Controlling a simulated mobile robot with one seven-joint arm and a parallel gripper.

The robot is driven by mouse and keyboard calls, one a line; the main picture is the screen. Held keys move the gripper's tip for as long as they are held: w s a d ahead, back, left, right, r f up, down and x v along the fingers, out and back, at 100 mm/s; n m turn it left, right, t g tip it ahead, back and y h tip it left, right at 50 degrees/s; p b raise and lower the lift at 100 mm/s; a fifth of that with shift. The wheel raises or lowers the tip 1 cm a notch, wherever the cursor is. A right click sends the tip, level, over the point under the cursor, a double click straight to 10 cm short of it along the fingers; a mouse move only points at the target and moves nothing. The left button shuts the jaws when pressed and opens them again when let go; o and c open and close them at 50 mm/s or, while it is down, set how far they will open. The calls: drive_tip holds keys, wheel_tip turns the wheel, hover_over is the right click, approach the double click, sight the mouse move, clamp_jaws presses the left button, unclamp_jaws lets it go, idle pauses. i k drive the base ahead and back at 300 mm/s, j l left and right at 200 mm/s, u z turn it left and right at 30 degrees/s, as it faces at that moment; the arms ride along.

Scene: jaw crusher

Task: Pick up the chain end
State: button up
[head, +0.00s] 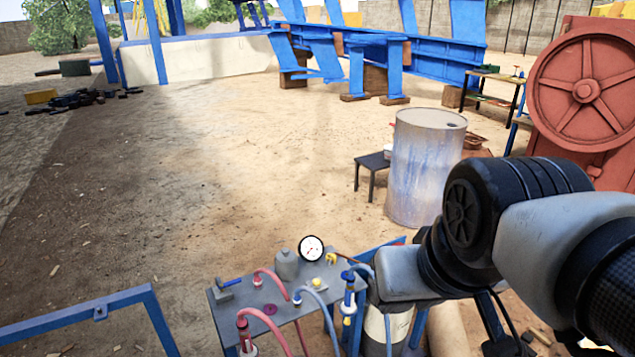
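I cannot make out a chain or a chain end in the head view. A low heap of dark pieces (75,100) lies on the ground at the far left, too small to tell what it is made of. My arm comes in from the right edge and bends down over the right end of a small grey bench. My gripper does not show; the arm's own links and the lower edge of the picture hide that area.
The grey bench (275,318) carries a gauge (311,248), hoses and small fittings. A blue rail frame (75,317) stands at lower left. A rusty drum (424,168), small dark table (372,162) and red wheel (585,88) are on the right. Open sandy ground fills the middle.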

sight(333, 257)
drive_tip(key=i+j, duration=0.1)
drive_tip(key=i+j+z, duration=0.15)
drive_tip(key=j, duration=0.2)
drive_tip(key=l+u, duration=0.25)
drive_tip(key=l, duration=0.4)
drive_tip(key=k+l+u, duration=0.1)
drive_tip(key=l+u, duration=0.15)
drive_tip(key=l, duration=0.4)
drive_tip(key=i+l, duration=0.15)
drive_tip(key=i, duration=0.5)
drive_tip(key=i+l+u, duration=0.1)
drive_tip(key=i, duration=0.6)
